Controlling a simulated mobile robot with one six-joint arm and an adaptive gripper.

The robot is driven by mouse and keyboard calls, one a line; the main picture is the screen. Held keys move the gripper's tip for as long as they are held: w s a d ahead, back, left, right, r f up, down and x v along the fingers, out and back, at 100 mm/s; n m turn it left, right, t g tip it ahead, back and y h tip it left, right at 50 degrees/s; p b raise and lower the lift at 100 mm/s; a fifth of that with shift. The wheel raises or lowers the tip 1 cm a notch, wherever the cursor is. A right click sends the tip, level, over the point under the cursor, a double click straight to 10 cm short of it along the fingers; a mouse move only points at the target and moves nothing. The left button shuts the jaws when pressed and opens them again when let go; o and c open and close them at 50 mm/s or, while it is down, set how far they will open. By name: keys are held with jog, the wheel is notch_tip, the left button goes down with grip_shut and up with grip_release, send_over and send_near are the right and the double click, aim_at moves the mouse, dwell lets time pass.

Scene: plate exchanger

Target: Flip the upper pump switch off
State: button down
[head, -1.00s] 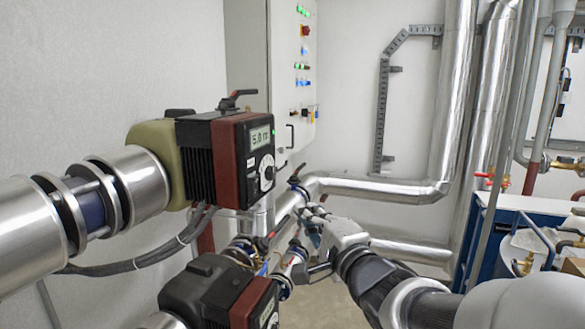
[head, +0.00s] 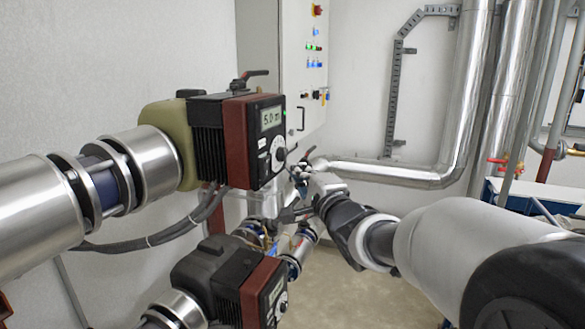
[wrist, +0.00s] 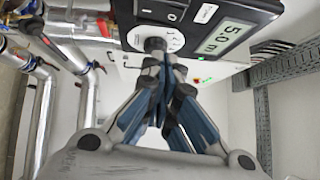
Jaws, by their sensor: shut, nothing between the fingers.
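The upper pump (head: 207,140) has a dark red front housing and a black face with a "5.0 m" display (head: 271,118) and a white dial (head: 278,153). In the wrist view the face appears inverted, with the dial (wrist: 155,40) at its lower edge. A small dark rocker-like part with white marks (wrist: 160,14) sits beside the dial; its position is unclear. My gripper (head: 299,172) is shut and empty, close in front of the dial's side of the face. In the wrist view the fingertips (wrist: 164,58) overlap the dial's edge; I cannot tell whether they touch.
A lower pump (head: 225,280) stands below, with a similar red front. A control cabinet (head: 290,100) and silver pipes (head: 395,173) stand behind.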

aim_at(266, 167)
jog(key=a, duration=0.1)
jog(key=w+a, duration=0.2)
jog(key=a, duration=0.1)
jog(key=shift+r, duration=0.3)
jog(key=shift+a+r+n+g+p, duration=0.2)
jog(key=shift+a+n+g+p, duration=0.15)
jog(key=shift+p, duration=0.5)
